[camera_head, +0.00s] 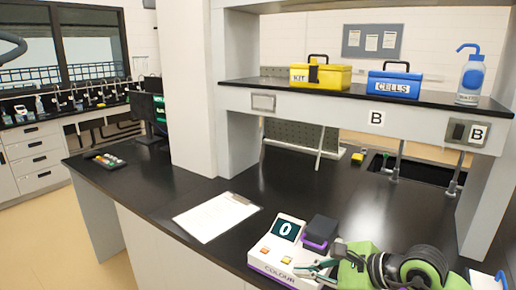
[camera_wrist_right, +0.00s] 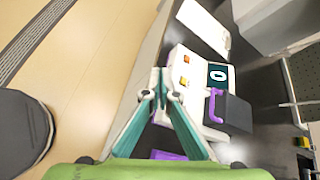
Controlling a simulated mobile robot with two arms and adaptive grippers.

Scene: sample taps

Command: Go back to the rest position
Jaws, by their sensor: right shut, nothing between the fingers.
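My right gripper (camera_head: 306,270) is low in the head view, over the front edge of a white box marked COLOUR (camera_head: 270,262). Its green arm comes in from the lower right. In the right wrist view, the teal fingers of the gripper (camera_wrist_right: 159,84) meet at their tips, shut with nothing between them. I cannot tell whether the fingers touch the box. My left gripper is not in view.
A clipboard (camera_head: 216,215) lies left of the box on the black bench. A dark block (camera_head: 319,229) with purple sits at the box's back. A yellow kit box (camera_head: 320,76), a blue cells box (camera_head: 395,84) and a wash bottle (camera_head: 471,78) stand on the shelf.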

